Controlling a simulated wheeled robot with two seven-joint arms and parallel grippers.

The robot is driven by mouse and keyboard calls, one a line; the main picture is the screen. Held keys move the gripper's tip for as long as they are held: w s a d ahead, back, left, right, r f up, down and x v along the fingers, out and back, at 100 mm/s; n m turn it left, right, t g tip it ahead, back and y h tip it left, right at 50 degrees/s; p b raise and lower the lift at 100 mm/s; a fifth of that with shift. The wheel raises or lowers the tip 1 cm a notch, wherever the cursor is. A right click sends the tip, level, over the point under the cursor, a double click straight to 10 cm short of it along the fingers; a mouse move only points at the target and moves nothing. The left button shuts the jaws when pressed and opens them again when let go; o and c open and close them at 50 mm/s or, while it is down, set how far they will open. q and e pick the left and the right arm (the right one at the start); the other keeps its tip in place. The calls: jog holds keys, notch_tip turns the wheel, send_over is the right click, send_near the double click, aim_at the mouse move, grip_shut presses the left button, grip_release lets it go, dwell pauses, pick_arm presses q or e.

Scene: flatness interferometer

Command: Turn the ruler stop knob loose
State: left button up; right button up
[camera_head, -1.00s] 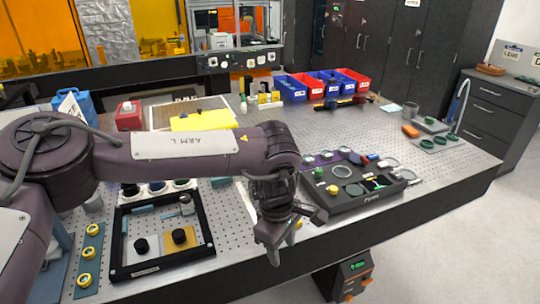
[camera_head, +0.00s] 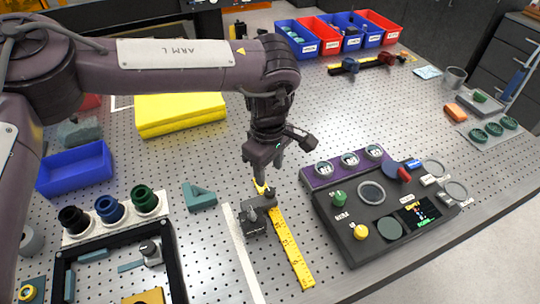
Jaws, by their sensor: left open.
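A yellow ruler (camera_head: 290,247) lies on the perforated table, running from under my gripper toward the front edge. A dark ruler stop (camera_head: 254,217) sits across its far part, with small upright knob-like parts on top. One dark knob (camera_head: 270,194) stands at its right end. My left gripper (camera_head: 266,172) points down just above and behind the stop, open, with nothing seen between its fingers. I cannot tell whether a fingertip touches the knob. My right gripper is not in view.
A black control panel (camera_head: 345,235) with knobs and a small screen stands close on the right. A pale strip (camera_head: 241,255) lies left of the ruler. A teal block (camera_head: 200,196), a blue tray (camera_head: 75,168) and a black frame (camera_head: 178,275) are further left.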

aim_at(270, 191)
pick_arm(q)
jog(key=shift+w+a, duration=0.1)
jog(key=shift+w, duration=0.05)
jog(key=shift+s+f+p, duration=0.3)
jog(key=shift+f+p, duration=0.15)
jog(key=shift+f, duration=0.2)
jog(key=shift+s+f+p, duration=0.2)
jog(key=shift+f+p, duration=0.3)
jog(key=shift+f, duration=0.75)
jog(key=shift+w+f+p, duration=0.15)
jog(key=shift+f+p, duration=0.05)
jog(key=shift+f, duration=0.7)
jog(key=shift+w+f+p, duration=0.15)
jog(key=shift+f+p, duration=0.05)
jog(key=shift+f, duration=0.65)
jog(key=shift+c, duration=0.4)
jog(key=c, duration=0.9)
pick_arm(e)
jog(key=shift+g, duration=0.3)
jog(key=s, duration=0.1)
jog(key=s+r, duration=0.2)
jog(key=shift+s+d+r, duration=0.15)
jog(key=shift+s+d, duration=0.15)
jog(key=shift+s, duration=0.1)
